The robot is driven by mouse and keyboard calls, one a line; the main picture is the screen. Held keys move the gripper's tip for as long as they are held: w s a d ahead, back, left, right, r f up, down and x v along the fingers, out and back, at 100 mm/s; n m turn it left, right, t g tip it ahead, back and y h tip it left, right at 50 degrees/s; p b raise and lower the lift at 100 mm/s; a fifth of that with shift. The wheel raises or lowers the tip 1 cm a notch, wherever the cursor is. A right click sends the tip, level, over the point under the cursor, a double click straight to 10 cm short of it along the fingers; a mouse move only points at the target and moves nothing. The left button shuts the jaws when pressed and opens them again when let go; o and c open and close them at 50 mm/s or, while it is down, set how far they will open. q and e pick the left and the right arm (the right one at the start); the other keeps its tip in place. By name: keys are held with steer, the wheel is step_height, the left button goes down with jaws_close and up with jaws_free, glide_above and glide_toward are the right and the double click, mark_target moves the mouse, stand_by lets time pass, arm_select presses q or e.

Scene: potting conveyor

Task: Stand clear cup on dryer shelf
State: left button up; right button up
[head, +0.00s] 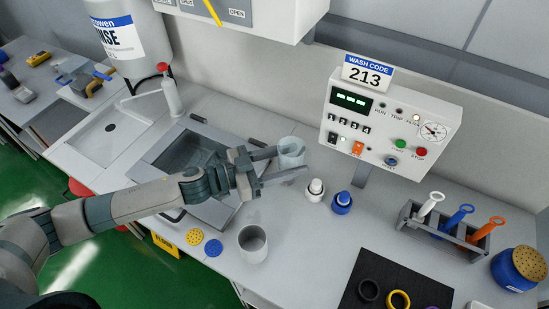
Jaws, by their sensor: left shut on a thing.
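A clear, greyish cup (291,147) is upright between the two fingers of my left gripper (291,161), near the middle of the view. The gripper is shut on it, and the near finger covers part of its lower side. I cannot tell whether the cup's base touches the counter. My right gripper is not in view. No part in view is clearly a dryer shelf.
A grey open cup (252,244) stands on the counter in front. A wash control box (390,128) stands behind right. White (315,190) and blue (342,203) capped items, a tool rack (445,232) and a sink (185,150) are around. A cabinet (245,15) hangs overhead.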

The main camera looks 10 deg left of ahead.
arm_select(q)
steer(key=n+t+y+b, duration=0.1)
steer(key=w+r+n+t+y, duration=0.1)
steer(key=w+n+t+y+b, duration=0.1)
steer(key=t, duration=0.1)
steer(key=shift+w+a+r+b, duration=0.1)
steer(key=shift+a+r+b, duration=0.25)
steer(key=shift+a, duration=0.05)
steer(key=s+a+f+n+t+y+b, duration=0.1)
steer(key=a+n+t+y+b, duration=0.4)
steer(key=a+n+y, duration=0.4)
steer(key=a+y, duration=0.3)
steer(key=a, duration=0.4)
steer(key=shift+s+a+b, duration=0.15)
steer(key=shift+s+b, duration=0.2)
steer(key=shift+f, duration=0.15)
